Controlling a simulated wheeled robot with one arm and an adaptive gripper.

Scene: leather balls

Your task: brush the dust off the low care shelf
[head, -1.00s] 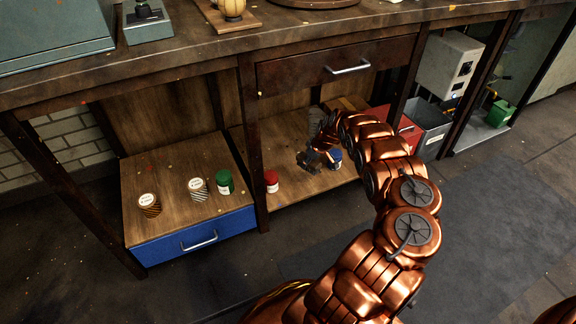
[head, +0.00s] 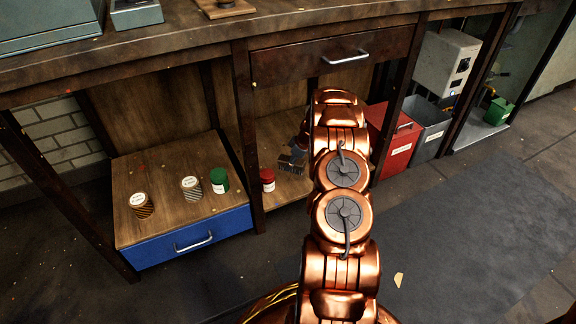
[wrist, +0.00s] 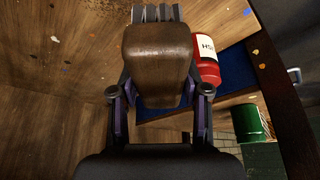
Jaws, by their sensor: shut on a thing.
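My gripper (wrist: 159,95) is shut on a brush (wrist: 158,55) with a brown wooden block and grey bristles, which point away at the top of the wrist view. The low care shelf (head: 284,190) is a wooden board under the bench. Dark dust specks (wrist: 92,18) show on wood at the upper left of the wrist view. In the head view, my arm covers much of the shelf and most of the gripper; the brush (head: 291,163) shows just left of the arm. Whether the bristles touch the wood I cannot tell.
A red jar (head: 267,179) stands at the shelf's left, close right of the brush in the wrist view (wrist: 206,62). A green jar (head: 219,181) and two striped jars stand on the blue drawer unit (head: 190,238). Red (head: 397,140) and grey (head: 428,130) bins stand right. A bench post (head: 247,140) divides the bays.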

